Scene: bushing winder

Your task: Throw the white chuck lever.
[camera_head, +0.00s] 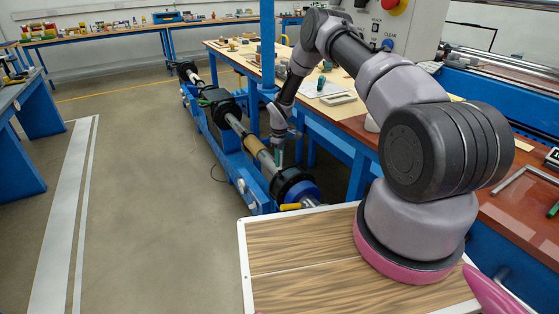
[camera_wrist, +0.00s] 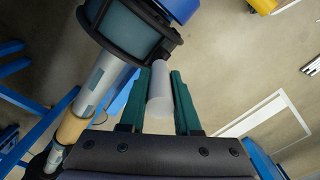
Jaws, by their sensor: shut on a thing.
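The white chuck lever (camera_wrist: 160,92) is a pale, rounded bar between the two teal fingers of my gripper (camera_wrist: 160,74) in the wrist view. The fingers are shut on it, one on each side. Its upper end lies beside the dark-rimmed chuck (camera_wrist: 128,28). In the head view, my gripper (camera_head: 279,157) reaches down beside the winder's shaft, just behind the black and blue chuck (camera_head: 297,187). I cannot make out the lever clearly there.
The blue winder frame (camera_head: 226,152) runs away to the back left, with a tan winding (camera_head: 254,145) on its shaft. A yellow part (camera_head: 291,206) sticks out near the chuck. A workbench (camera_head: 345,112) with loose items stands to the right. The floor at left is clear.

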